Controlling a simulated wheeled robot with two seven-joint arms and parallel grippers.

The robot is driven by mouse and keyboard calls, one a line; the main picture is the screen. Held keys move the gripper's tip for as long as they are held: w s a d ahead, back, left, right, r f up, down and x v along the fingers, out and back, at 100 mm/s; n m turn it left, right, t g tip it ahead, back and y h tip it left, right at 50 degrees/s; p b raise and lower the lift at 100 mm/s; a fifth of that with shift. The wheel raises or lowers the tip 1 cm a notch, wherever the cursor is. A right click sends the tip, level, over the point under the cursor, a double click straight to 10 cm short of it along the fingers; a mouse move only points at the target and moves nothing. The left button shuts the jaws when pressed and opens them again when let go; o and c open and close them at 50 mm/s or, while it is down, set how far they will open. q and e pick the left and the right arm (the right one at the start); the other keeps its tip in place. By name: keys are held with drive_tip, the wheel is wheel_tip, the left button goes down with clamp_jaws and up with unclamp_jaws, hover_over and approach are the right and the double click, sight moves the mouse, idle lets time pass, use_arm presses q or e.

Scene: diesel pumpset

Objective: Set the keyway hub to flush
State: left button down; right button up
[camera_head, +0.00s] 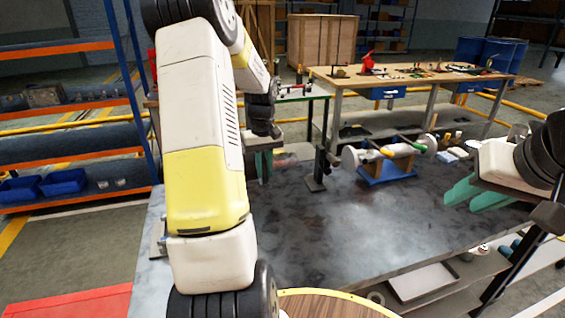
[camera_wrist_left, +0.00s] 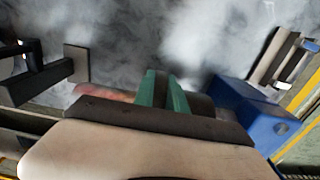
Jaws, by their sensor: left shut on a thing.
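My left gripper (camera_head: 262,160) is low over the dark table, left of the blue stand. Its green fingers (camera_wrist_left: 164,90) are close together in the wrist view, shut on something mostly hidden. A dark grey rounded piece (camera_wrist_left: 200,105) shows just beside the fingers; I cannot tell whether it is the held thing. I cannot pick out the keyway hub for certain. My right gripper (camera_head: 476,194) has its green fingers apart, empty, over the table's right side.
A dark upright post on a foot (camera_head: 318,172) stands between my left gripper and the blue stand. The table (camera_head: 340,235) is bare in front of them. Blue-and-orange shelving (camera_head: 70,145) stands left; a wooden workbench (camera_head: 415,78) stands behind.

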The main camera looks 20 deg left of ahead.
idle(0.4)
use_arm(q)
drive_tip(key=w+d, duration=0.7)
drive_tip(key=d, duration=0.2)
drive_tip(key=shift+w+d, duration=0.15)
drive_tip(key=shift+d, duration=0.15)
drive_tip(key=c, duration=1.4)
unclamp_jaws()
drive_tip(key=shift+d, duration=0.15)
drive_tip(key=shift+o, duration=0.2)
wheel_tip(320, 180, up, 8)
